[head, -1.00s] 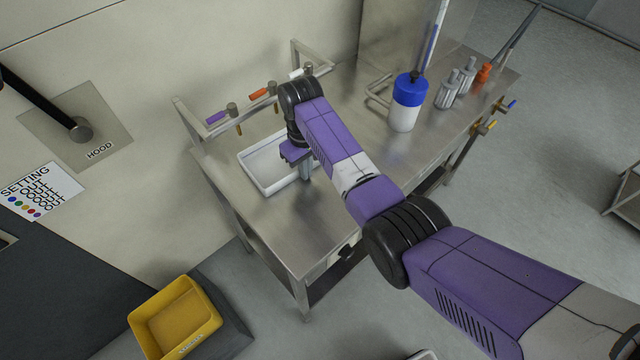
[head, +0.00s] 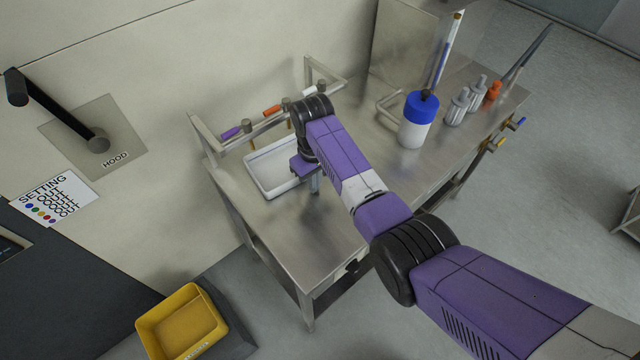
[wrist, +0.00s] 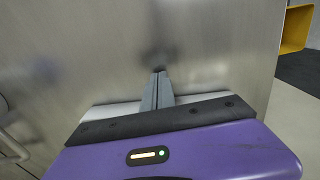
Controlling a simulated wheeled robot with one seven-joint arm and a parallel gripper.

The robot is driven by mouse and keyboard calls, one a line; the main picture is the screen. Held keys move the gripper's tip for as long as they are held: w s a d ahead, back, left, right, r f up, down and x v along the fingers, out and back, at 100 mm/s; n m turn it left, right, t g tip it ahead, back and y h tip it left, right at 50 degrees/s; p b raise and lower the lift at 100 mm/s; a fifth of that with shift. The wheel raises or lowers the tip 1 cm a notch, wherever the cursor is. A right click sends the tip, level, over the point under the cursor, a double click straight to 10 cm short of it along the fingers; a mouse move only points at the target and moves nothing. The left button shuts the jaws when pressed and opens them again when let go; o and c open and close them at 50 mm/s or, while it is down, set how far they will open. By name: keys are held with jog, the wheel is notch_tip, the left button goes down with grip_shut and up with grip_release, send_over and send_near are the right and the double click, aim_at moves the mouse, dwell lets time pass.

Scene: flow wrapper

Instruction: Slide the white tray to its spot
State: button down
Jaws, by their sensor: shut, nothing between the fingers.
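The white tray (head: 266,181) lies on the steel table (head: 318,233) near its wall-side left part, below the rail with colored handles. My gripper (head: 315,185) points down at the tray's right side, just outside its rim in the picture. My arm hides the tray's far right corner, and I cannot tell whether the fingers touch the rim. In the wrist view my gripper (wrist: 160,78) is shut and empty, its fingertips close to the bare steel top (wrist: 90,50). The tray does not show clearly there.
A blue-capped white bottle (head: 416,121), several small bottles (head: 466,103) and a bent rail (head: 384,107) stand on the right part of the table. The table front is clear. A yellow bin (head: 182,325) is at lower left, also partly in the wrist view (wrist: 296,30).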

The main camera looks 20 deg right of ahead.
notch_tip(320, 180, up, 10)
jog(key=s+b, duration=0.1)
jog(key=shift+d, duration=0.15)
dwell(0.4)
